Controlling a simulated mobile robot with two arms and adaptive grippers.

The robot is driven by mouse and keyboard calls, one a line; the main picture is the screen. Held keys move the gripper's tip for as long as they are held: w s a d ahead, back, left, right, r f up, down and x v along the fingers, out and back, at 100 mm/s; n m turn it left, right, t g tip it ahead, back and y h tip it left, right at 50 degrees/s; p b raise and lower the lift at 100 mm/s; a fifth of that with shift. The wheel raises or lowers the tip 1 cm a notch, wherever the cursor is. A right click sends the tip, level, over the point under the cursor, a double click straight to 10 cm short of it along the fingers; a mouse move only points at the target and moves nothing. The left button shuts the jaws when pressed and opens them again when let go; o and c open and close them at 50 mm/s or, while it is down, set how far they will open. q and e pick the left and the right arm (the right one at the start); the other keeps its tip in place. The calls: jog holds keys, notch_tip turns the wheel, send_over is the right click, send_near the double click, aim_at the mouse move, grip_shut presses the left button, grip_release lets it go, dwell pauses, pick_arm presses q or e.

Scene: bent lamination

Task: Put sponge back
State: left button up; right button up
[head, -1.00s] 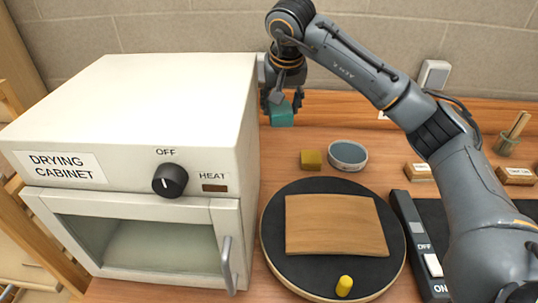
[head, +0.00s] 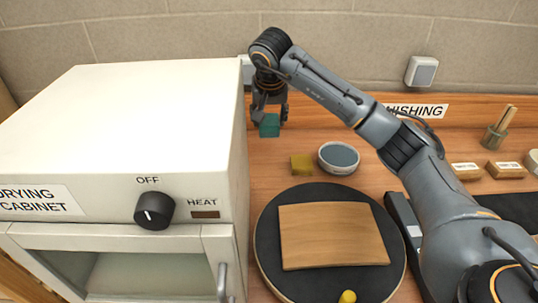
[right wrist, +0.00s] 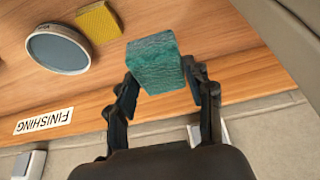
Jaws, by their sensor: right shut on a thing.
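A teal, rough-textured block that looks like a sponge (head: 269,125) is held in my right gripper (head: 269,103), just right of the drying cabinet. In the right wrist view the teal sponge (right wrist: 154,62) sits between the two fingertips of the gripper (right wrist: 165,92), which are shut on its sides. It appears to be above the wooden bench (head: 330,131), though the exact height is hard to tell. My left gripper is in neither view.
The drying cabinet (head: 130,120) stands at left. A yellow block (head: 301,165) and a round blue-grey dish (head: 338,158) sit nearby. A black turntable (head: 270,225) carries a wooden sheet (head: 332,236). Small labelled blocks (head: 508,169) lie at right. The back wall (head: 130,45) is close.

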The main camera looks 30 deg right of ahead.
notch_tip(320, 180, down, 10)
jog(key=shift+r+p, duration=0.25)
jog(key=shift+p, duration=0.45)
notch_tip(320, 180, down, 3)
jog(key=shift+s+r+p, duration=0.1)
jog(key=shift+s+p, duration=0.05)
jog(key=shift+p, duration=0.15)
jog(key=shift+f, duration=0.4)
jog(key=shift+f, duration=0.2)
jog(key=o, duration=1)
